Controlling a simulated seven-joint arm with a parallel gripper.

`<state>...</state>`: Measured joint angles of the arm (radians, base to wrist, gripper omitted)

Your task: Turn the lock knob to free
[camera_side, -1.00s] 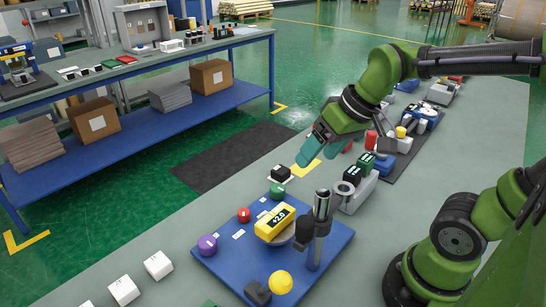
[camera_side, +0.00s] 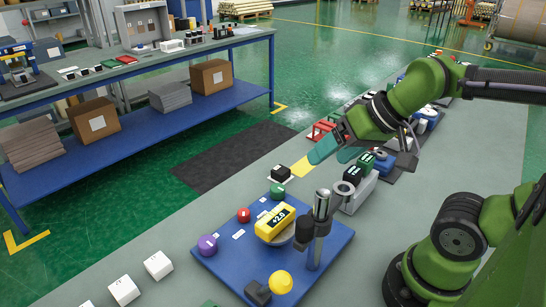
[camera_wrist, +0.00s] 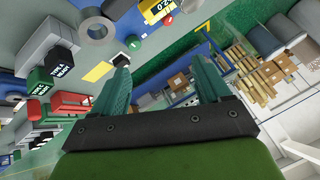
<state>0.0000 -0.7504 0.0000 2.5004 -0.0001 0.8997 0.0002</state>
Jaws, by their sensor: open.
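A blue base plate (camera_side: 213,258) on the bench carries a gauge fixture. It has a yellow display (camera_side: 275,224) reading +2.0, a metal post (camera_side: 322,207) with a dark clamp block (camera_side: 304,231), and coloured knobs: purple (camera_side: 208,245), red (camera_side: 243,215), green (camera_side: 277,192) and yellow (camera_side: 281,282). I cannot tell which is the lock knob. My gripper (camera_side: 335,148) is open and empty, above the bench beyond the plate and apart from it. In the wrist view my gripper (camera_wrist: 161,72) shows two teal fingers spread apart, with the yellow display (camera_wrist: 158,10) at the top edge.
A grey block with dark-topped parts (camera_side: 359,188) and a grey ring (camera_side: 344,188) stand close to the plate, under my gripper's side. A black block (camera_side: 281,173) lies near a yellow strip. White cubes (camera_side: 158,265) sit at front left. Red stands (camera_side: 322,130) are behind my gripper.

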